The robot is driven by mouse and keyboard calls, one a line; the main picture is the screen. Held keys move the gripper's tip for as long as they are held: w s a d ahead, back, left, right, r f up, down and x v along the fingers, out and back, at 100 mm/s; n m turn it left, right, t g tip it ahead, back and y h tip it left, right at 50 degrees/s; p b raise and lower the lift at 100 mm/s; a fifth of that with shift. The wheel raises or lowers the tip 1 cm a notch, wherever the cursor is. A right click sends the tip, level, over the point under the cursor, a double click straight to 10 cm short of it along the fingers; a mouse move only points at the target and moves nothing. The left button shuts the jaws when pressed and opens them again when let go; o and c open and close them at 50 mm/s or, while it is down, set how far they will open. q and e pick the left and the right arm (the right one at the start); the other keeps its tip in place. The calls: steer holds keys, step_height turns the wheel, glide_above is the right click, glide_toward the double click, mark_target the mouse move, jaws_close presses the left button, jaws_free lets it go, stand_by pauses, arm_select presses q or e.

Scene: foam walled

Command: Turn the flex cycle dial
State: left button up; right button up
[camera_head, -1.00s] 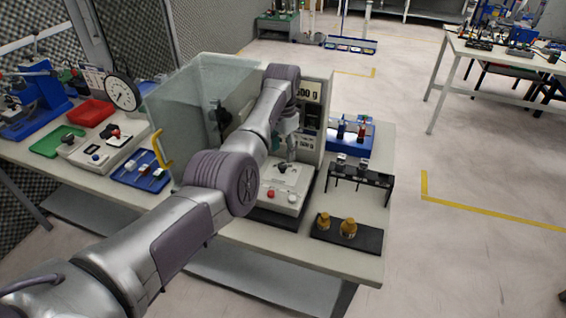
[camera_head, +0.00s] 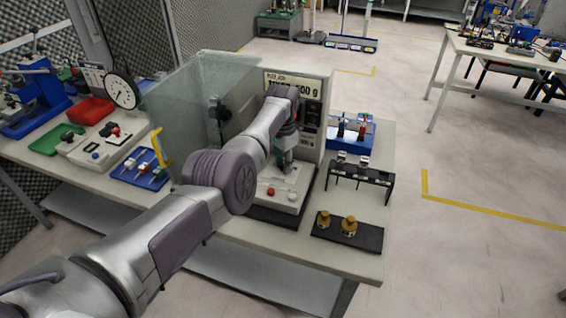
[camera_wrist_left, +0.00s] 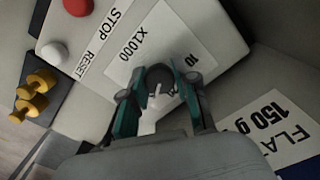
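The flex cycle dial (camera_wrist_left: 158,78) is a dark round knob with a white pointer, beside an "X1000" label on a pale control box (camera_head: 272,199). In the head view the dial is hidden behind my left gripper (camera_head: 285,168), which points down over the box. In the left wrist view the teal fingers of my left gripper (camera_wrist_left: 160,90) stand apart on either side of the dial. I see no clear contact between fingers and dial. A red STOP button (camera_wrist_left: 78,6) and a white RESET button (camera_wrist_left: 54,53) sit on the same box. My right gripper is not in view.
A clear guard panel (camera_head: 185,110) stands left of my forearm, and a display column (camera_head: 310,115) rises behind. A black rack (camera_head: 362,174) and a dark tray (camera_head: 370,238) with brass weights (camera_head: 348,226) are to the right. A blue tray (camera_head: 138,176) lies left.

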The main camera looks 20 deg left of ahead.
arm_select(q)
jaws_close()
steer(key=shift+n, duration=0.3)
steer(key=n, duration=0.8)
steer(key=shift+a, duration=0.1)
steer(key=n, duration=0.3)
steer(key=shift+n+p, duration=0.3)
steer(key=n, duration=1.1)
steer(key=shift+n, duration=0.3)
